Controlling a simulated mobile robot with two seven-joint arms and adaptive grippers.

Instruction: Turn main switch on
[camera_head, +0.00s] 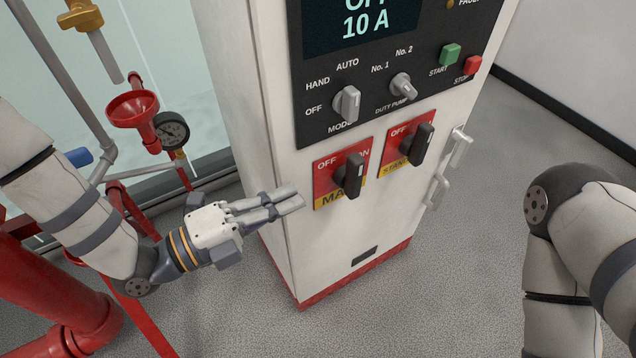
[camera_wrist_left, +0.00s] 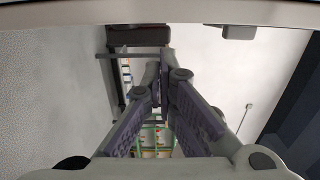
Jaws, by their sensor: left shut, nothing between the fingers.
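The main switch (camera_head: 349,176) is a black rotary handle on a red plate with a yellow strip reading "MA…", low on the white cabinet's front. OFF and ON labels show above the handle, partly covered by it. The handle stands roughly upright, and I cannot tell its exact setting. My left gripper (camera_head: 294,200) is shut and empty, just left of the main switch plate and apart from the handle. Its closed fingers also show in the left wrist view (camera_wrist_left: 163,85). My right arm shows at the right edge, but its gripper is out of view.
A second black switch (camera_head: 417,143) on a red plate sits right of the main one. Above are a grey mode knob (camera_head: 346,103), a duty pump knob (camera_head: 402,87), a green start button (camera_head: 450,54) and a red stop button (camera_head: 472,66). Red pipes (camera_head: 75,305) stand at left.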

